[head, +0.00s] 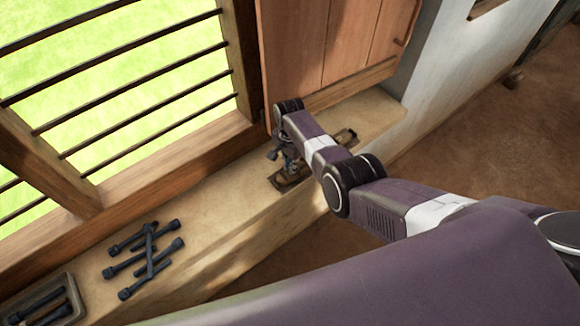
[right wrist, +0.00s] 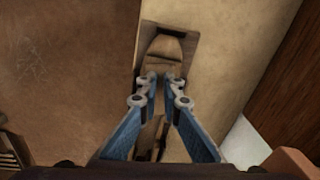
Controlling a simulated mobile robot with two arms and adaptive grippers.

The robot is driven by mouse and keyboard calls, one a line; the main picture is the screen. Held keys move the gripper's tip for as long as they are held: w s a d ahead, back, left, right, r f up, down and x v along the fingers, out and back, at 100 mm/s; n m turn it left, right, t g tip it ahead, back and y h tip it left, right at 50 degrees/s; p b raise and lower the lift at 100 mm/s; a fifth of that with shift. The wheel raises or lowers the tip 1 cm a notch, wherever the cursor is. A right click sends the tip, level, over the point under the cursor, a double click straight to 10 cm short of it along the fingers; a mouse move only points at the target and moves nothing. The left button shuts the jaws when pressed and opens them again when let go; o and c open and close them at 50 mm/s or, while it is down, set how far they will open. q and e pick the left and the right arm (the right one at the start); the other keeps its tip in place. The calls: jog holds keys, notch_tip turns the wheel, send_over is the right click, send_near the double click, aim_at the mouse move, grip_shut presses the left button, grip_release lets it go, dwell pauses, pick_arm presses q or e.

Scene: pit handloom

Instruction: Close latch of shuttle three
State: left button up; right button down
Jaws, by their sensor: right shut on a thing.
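A brown wooden shuttle (head: 288,180) lies on the window ledge under my right gripper, partly hidden by the gripper and arm. In the right wrist view, the shuttle's tapered end (right wrist: 168,47) points up the picture, past the fingertips. My right gripper (right wrist: 160,82) has its blue fingers close together over the shuttle's middle, shut on a part of it. The fingers hide the latch, so its position cannot be told. In the head view my right gripper (head: 287,157) points down at the ledge. My left gripper is not in view.
Several dark bobbins (head: 150,262) lie loose on the earthen ledge (head: 215,225), with more in a tray (head: 72,300) at the lower left. A barred window (head: 120,90) and a wooden shutter (head: 330,45) stand behind. The ledge between bobbins and shuttle is clear.

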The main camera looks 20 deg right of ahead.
jog(key=shift+m, duration=0.8)
jog(key=c, duration=2.4)
grip_release()
jog(key=shift+r, duration=0.1)
notch_tip(320, 180, up, 12)
